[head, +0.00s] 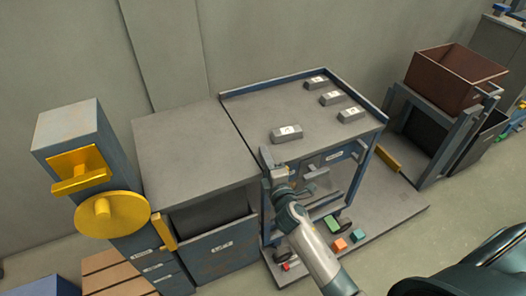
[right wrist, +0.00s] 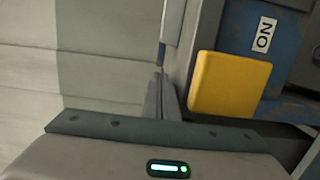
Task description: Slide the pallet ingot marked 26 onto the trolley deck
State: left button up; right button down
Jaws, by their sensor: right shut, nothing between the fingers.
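Several grey ingots with white labels lie on the grey top of the blue-framed wheeled trolley (head: 245,102). One ingot (head: 286,134) is near the front left, apart from the others. Three more, a back ingot (head: 315,82), a middle ingot (head: 331,98) and a right ingot (head: 351,115), sit along the right side. The label numbers are too small to read, so I cannot tell which is 26. My right gripper (head: 267,160) is shut and empty by the trolley's front left corner, below and left of the nearest ingot. My left gripper is not in view.
A grey bench top (head: 185,145) adjoins the trolley's left side. An open drawer (head: 213,248) sticks out below it. A blue machine with a yellow disc (head: 112,214) stands at left. A brown bin (head: 455,75) stands at right. A yellow block (right wrist: 229,84) shows close in the right wrist view.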

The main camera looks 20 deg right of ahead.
jog(key=shift+s+f, duration=0.1)
jog(key=shift+s, duration=0.45)
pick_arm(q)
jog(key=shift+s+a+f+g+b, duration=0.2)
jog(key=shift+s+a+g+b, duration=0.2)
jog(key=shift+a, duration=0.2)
pick_arm(e)
jog(key=s+a, duration=0.1)
jog(key=s, duration=0.5)
jog(key=shift+s, duration=0.4)
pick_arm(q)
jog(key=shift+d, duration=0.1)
